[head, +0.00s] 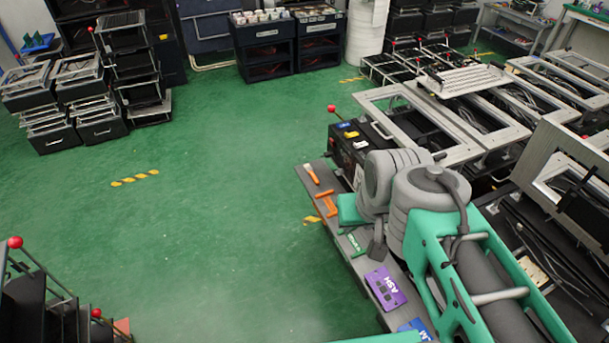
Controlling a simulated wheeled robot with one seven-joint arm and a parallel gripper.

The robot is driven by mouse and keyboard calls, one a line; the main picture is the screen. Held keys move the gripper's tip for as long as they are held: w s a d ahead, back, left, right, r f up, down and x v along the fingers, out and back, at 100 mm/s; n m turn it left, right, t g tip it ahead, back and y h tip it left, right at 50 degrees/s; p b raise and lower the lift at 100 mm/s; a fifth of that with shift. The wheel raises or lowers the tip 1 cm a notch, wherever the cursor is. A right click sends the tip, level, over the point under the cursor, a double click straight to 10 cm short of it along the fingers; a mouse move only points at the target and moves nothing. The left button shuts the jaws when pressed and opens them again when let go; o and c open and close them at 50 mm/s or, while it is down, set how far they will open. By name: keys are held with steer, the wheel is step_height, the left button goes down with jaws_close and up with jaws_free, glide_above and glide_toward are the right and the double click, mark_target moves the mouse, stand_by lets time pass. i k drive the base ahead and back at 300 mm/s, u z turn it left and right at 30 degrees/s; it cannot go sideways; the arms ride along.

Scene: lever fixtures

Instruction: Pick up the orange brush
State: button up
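A small orange item with a pale end (311,174), which looks like the orange brush, lies near the far end of a narrow grey shelf (318,188). A second orange item (326,203), roughly H-shaped, lies just nearer on the same shelf; it is too small to name surely. My arm, with grey joints and teal links, reaches over the right side of the shelf, to the right of and nearer than both orange items. I cannot make out my gripper's fingers; they are hidden or out of view. Nothing is seen touching the brush.
The shelf also holds a green item (354,243), a purple box (386,288) and a blue item (415,327). A black box with a red-knobbed lever (332,109) stands behind the shelf. Metal frames (430,130) crowd the right. Green floor (210,200) is free at left.

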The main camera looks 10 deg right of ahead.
mark_target(308, 169)
steer(key=i, duration=0.5)
steer(key=u, duration=0.65)
steer(key=i, duration=0.5)
steer(key=u, duration=0.5)
